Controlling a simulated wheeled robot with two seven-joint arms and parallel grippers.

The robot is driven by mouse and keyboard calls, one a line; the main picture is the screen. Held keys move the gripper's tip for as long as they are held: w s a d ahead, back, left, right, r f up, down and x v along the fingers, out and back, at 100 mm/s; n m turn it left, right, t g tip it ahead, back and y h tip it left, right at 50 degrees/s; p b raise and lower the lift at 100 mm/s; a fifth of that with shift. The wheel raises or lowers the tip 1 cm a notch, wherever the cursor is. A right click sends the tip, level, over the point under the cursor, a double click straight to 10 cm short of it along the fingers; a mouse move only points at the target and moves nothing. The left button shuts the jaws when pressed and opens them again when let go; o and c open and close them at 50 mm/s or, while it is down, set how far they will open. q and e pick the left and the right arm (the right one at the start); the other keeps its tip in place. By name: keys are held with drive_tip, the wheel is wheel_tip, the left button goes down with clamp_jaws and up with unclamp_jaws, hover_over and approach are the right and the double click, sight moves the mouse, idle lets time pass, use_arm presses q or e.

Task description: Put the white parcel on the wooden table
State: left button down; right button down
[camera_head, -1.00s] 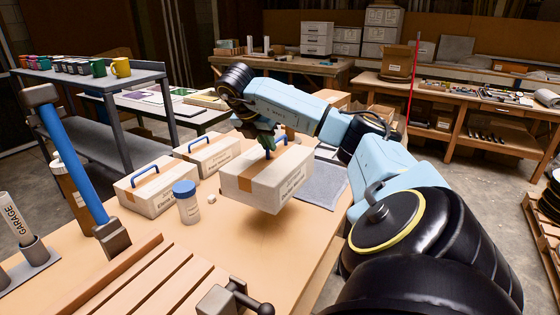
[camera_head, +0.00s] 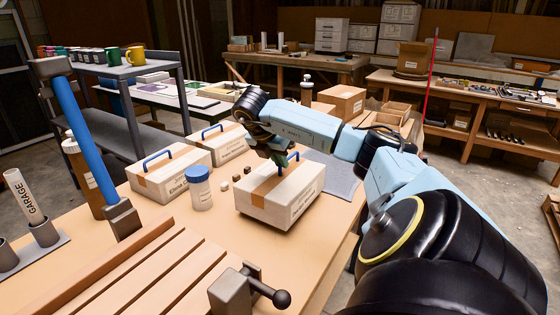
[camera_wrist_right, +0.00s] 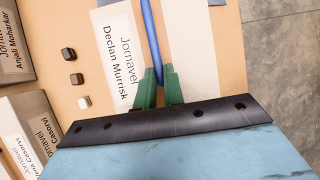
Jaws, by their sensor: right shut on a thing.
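A white parcel (camera_head: 280,195) with a tan band and a blue handle is at the near wooden table (camera_head: 250,255), close above or touching its top; I cannot tell which. My right gripper (camera_head: 283,158) is shut on the handle. In the right wrist view its green fingertips (camera_wrist_right: 158,85) pinch the blue handle (camera_wrist_right: 152,38), and the parcel's label (camera_wrist_right: 122,50) reads "Jornavel Declan Murrisk". Two similar white parcels stand on the table, one at the left (camera_head: 170,180) and one behind (camera_head: 220,143). My left gripper is not in view.
A white jar with a blue lid (camera_head: 200,188) stands left of the held parcel, with small cubes (camera_head: 236,178) between them. A grey mat (camera_head: 335,175) lies behind right.

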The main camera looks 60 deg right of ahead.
wheel_tip(320, 180, down, 2)
drive_tip(key=shift+f, duration=0.1)
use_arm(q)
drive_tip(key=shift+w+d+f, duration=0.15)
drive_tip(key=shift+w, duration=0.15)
use_arm(e)
drive_tip(key=c, duration=1.5)
unclamp_jaws()
